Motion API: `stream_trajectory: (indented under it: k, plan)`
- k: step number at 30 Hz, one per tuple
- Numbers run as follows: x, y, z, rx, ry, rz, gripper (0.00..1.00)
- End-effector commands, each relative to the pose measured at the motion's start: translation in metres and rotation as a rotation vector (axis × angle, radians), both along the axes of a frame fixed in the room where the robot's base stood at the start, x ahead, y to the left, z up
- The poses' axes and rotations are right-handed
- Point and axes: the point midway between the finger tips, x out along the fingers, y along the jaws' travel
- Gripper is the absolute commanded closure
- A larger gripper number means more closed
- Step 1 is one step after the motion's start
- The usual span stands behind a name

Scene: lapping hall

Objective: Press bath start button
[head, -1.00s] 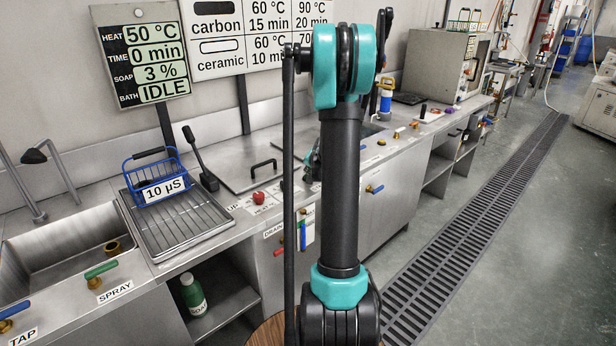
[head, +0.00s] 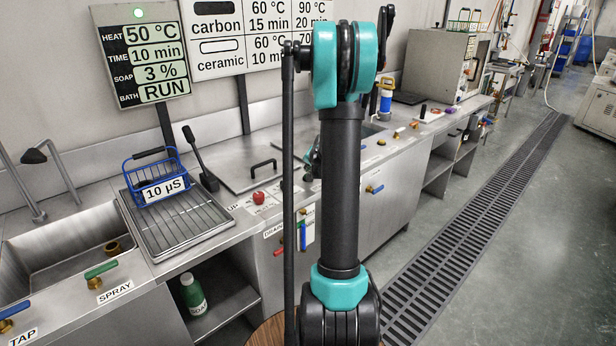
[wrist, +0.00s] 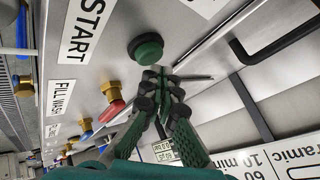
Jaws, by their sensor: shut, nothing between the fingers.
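The green start button (wrist: 145,47) shows in the wrist view on the steel panel, beside the START label (wrist: 85,28). My gripper (wrist: 157,78) is shut and empty, its fingertips right at the button's edge in the picture. I cannot tell whether they touch it. In the head view my arm hides most of the gripper and the button. The display panel (head: 142,55) reads 50 °C, 10 min, soap 3 % and bath RUN, with a green lamp (head: 138,13) lit on top.
A red knob (head: 259,197) and a lid with a black handle (head: 259,166) are on the counter. A blue basket (head: 153,180) stands on the drain rack at the left. Brass valves (wrist: 110,91) line the panel near my gripper.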

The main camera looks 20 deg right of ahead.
Motion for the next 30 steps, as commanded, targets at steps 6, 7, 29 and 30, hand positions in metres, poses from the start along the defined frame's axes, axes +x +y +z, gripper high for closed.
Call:
stream_trajectory:
  k: [6,7,29,30]
  plan:
    - [0.000,0.000,0.005,0.000,0.000,0.000,1.00]
    - [0.000,0.000,0.005,0.000,0.000,0.000,1.00]
    - [0.000,0.000,0.049,0.000,0.000,0.000,1.00]
    - [0.000,0.000,0.052,0.000,0.000,0.000,1.00]
